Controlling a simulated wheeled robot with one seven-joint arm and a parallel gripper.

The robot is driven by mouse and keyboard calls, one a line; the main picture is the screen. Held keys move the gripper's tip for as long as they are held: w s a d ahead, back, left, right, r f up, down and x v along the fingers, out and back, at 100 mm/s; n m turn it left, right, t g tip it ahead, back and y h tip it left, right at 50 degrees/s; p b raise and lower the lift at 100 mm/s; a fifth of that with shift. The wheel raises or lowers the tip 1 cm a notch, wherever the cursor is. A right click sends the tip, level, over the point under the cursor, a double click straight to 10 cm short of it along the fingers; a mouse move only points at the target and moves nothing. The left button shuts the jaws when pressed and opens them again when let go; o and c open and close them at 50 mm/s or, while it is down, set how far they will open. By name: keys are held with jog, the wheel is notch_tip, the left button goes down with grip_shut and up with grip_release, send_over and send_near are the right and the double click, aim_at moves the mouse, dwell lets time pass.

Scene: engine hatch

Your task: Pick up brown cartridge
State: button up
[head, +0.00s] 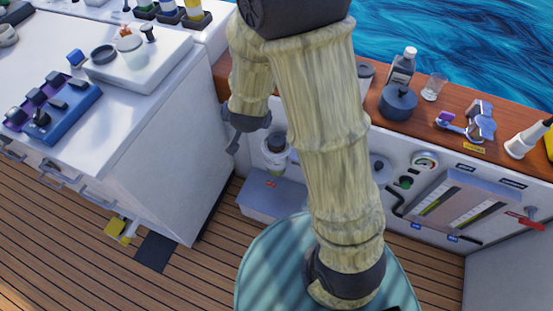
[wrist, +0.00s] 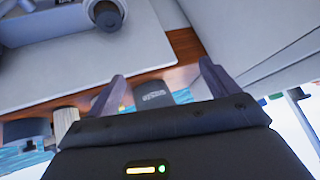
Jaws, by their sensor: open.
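My gripper (head: 234,142) hangs beside the white cabinet in the head view, partly hidden by my arm. In the wrist view its two dark fingers (wrist: 162,85) stand apart, with nothing seen held between them. In the head view a short cylinder (head: 274,154) with a dark top and pale collar stands at the grey box, just right of and below my gripper and apart from it. I cannot tell whether it is the brown cartridge. No plainly brown cartridge shows in either view.
A grey box (head: 270,197) sits low against the white wall. A wooden ledge (head: 446,123) carries a dark bottle (head: 402,66), a dark pot (head: 397,102) and a glass (head: 433,87). The white cabinet (head: 165,170) stands close left of my gripper, with a blue rack (head: 55,113) on top.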

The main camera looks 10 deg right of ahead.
notch_tip(320, 180, down, 16)
jog(key=w+a+m+t+h+b, duration=0.25)
jog(key=h+b, duration=0.25)
jog(key=b, duration=0.6)
jog(key=m+t+h+b, duration=0.2)
jog(key=h+b, duration=0.5)
jog(key=b, duration=0.3)
send_near(272, 149)
jog(key=v, duration=0.4)
jog(key=b+x, duration=0.3)
jog(key=x, duration=0.8)
jog(key=shift+w+d, duration=0.15)
jog(key=shift+d, duration=0.05)
jog(key=shift+w+d+r, duration=0.1)
jog(key=shift+w+d, duration=0.15)
jog(key=shift+w, duration=0.05)
